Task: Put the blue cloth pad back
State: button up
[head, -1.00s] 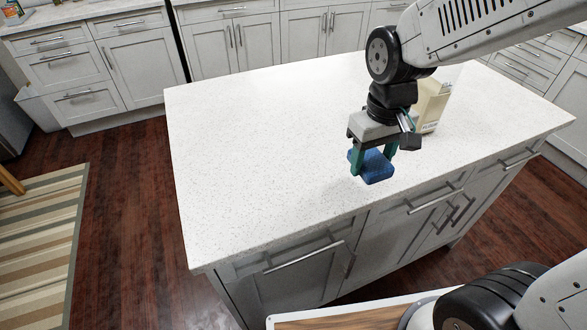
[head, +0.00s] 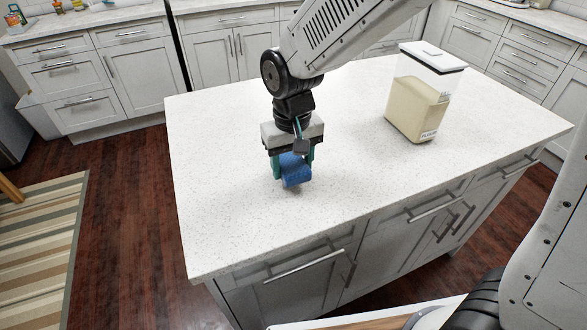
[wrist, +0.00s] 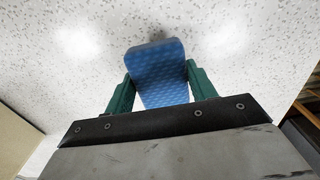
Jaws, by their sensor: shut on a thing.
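The blue cloth pad (head: 295,170) is held between the green fingers of my gripper (head: 290,172), over the left part of the white island counter in the head view. In the wrist view the pad (wrist: 158,75) shows a quilted blue face, with a green finger of my gripper (wrist: 158,88) on each side. My gripper is shut on it. The pad is tilted in the head view. I cannot tell whether its lower edge touches the counter; a soft shadow shows beyond it in the wrist view.
A clear container of flour (head: 420,95) with a white lid stands on the counter to the right of my gripper. The white counter top (head: 220,130) is otherwise clear. Grey cabinets (head: 80,75) line the back, and a striped rug (head: 40,240) lies on the floor at left.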

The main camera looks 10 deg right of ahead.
jog(key=shift+f, duration=1)
jog(key=shift+f, duration=0.2)
jog(key=o, duration=1)
jog(key=shift+c, duration=0.2)
jog(key=shift+r, duration=0.1)
